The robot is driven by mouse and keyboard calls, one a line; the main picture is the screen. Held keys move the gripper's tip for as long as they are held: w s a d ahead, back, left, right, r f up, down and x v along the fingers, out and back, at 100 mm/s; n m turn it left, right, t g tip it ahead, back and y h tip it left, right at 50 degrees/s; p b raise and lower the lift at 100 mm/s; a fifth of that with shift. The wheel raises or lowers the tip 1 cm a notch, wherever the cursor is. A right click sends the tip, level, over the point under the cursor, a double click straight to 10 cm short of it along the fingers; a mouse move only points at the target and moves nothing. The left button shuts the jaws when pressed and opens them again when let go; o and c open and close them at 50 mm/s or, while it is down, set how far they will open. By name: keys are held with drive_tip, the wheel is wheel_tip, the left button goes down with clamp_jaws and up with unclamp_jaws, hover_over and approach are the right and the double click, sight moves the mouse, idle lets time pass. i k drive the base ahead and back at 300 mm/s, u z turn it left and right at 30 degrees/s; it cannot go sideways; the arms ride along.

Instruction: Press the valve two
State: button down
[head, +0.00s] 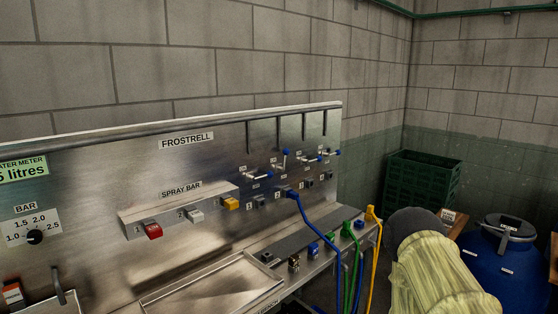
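The red one (153,230) is by the number 1, the white one (194,215) by the number 2, and the yellow one (231,204) is at the right end. To their right is a row of blue-handled lever valves (258,175); the second lever (285,156) stands more upright than the others. Their small labels are too small to read. I cannot tell which of these is meant by valve two. My gripper is not in view.
A bench tray (215,290) and hose fittings (293,263) lie below the panel. Blue (318,225), green and yellow hoses hang at its right. A blue drum (515,270) and green crates (418,180) stand at right. A dial (35,237) is at left.

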sight(286, 151)
drive_tip(key=u, duration=1.55)
drive_tip(key=i, duration=0.75)
drive_tip(key=z, duration=1.3)
